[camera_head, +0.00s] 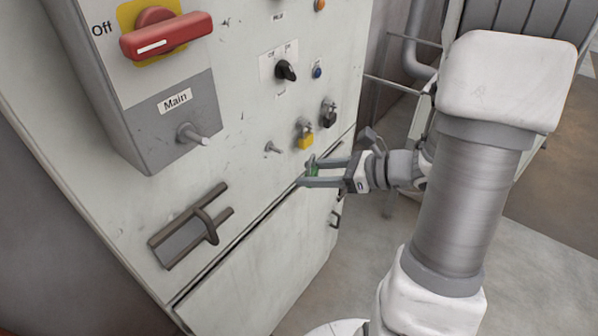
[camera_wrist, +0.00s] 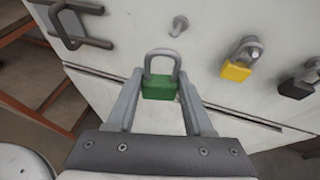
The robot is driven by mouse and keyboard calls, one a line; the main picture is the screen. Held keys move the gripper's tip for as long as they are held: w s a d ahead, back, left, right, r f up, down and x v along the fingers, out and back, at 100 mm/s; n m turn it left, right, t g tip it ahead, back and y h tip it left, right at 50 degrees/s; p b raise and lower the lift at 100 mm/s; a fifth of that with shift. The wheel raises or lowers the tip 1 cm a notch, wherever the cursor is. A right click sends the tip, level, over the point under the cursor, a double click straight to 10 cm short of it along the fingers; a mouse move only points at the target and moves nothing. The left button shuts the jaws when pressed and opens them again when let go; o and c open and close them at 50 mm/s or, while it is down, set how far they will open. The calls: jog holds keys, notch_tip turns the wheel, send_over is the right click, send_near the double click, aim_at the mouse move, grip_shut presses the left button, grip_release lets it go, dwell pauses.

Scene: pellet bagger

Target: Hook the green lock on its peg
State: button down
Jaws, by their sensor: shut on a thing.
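The green lock (camera_wrist: 160,88) is a padlock with a grey shackle pointing up. My gripper (camera_wrist: 160,92) is shut on its green body and holds it in front of the cabinet face. In the head view the lock (camera_head: 313,169) is partly hidden between the fingers of my gripper (camera_head: 310,173). A bare peg (camera_wrist: 178,25) sticks out of the cabinet above the lock and slightly to its right. In the head view this peg (camera_head: 272,147) is up and left of the gripper. The shackle is apart from the peg in the wrist view.
A yellow padlock (camera_head: 305,138) and a black padlock (camera_head: 328,114) hang on pegs to the right of the bare peg. The grey main switch box (camera_head: 165,125) has its own peg (camera_head: 192,134). A dark handle (camera_head: 190,226) projects at lower left.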

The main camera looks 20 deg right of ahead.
aim_at(267, 162)
jog(key=shift+w+a+f+b, duration=0.1)
jog(key=shift+w+a, duration=0.7)
jog(key=shift+w, duration=0.2)
jog(key=shift+w+a+f+b, duration=0.15)
jog(key=shift+w+a, duration=0.6)
jog(key=shift+w, duration=0.3)
jog(key=shift+w+a+f+b, duration=0.1)
jog(key=shift+w+a, duration=0.7)
jog(key=shift+w, duration=0.2)
jog(key=shift+w+a+f+b, duration=0.15)
jog(key=shift+w+f+b, duration=0.1)
jog(key=shift+b, duration=0.15)
